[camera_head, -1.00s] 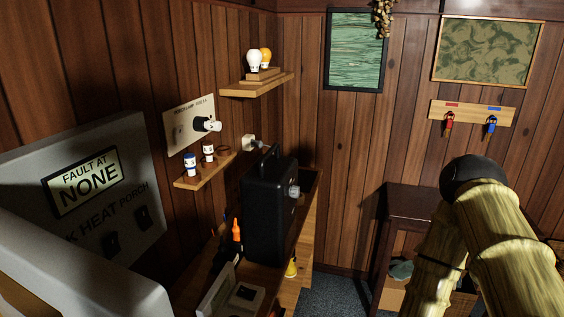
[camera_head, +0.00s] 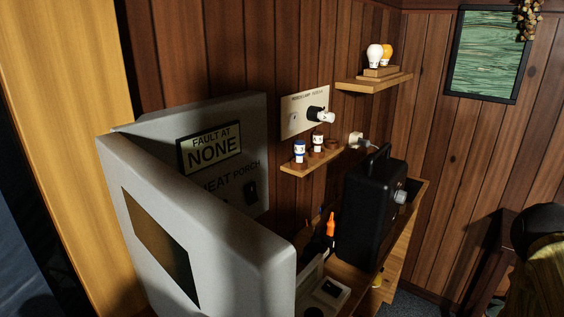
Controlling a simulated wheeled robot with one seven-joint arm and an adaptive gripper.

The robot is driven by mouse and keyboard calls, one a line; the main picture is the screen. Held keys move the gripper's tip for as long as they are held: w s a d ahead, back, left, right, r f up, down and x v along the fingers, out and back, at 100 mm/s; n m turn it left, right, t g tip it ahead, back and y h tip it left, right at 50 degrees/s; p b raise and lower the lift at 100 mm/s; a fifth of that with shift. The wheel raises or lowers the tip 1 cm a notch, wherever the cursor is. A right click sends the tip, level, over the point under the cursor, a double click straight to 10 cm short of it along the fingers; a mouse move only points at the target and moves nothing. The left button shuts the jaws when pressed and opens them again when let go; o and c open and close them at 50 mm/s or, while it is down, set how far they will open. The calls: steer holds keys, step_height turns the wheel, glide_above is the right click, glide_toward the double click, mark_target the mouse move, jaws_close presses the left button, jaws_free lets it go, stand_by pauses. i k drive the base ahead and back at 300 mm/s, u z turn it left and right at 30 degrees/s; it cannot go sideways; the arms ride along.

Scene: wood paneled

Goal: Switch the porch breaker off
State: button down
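A grey breaker panel (camera_head: 250,120) stands at the left against the wood wall. Its open door (camera_head: 190,215), with a dark window, hides part of the panel face. A label reads "FAULT AT NONE" (camera_head: 210,146). Below it are the words "HEAT" and "PORCH", with the text to the left cut off by the door. A dark porch breaker switch (camera_head: 250,193) sits under "PORCH"; its position is too dark to tell.
A black box with a handle (camera_head: 372,210) stands on the wooden bench (camera_head: 400,255) right of the panel. An orange-tipped bottle (camera_head: 331,226) stands between them. A small shelf (camera_head: 312,162) holds small jars below a wall lamp plate (camera_head: 297,116). A higher shelf (camera_head: 374,84) holds bulbs.

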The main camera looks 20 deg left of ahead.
mark_target(250, 189)
steer(key=k, duration=0.5)
steer(key=u, duration=0.9)
steer(key=i, duration=0.45)
steer(key=u, duration=0.1)
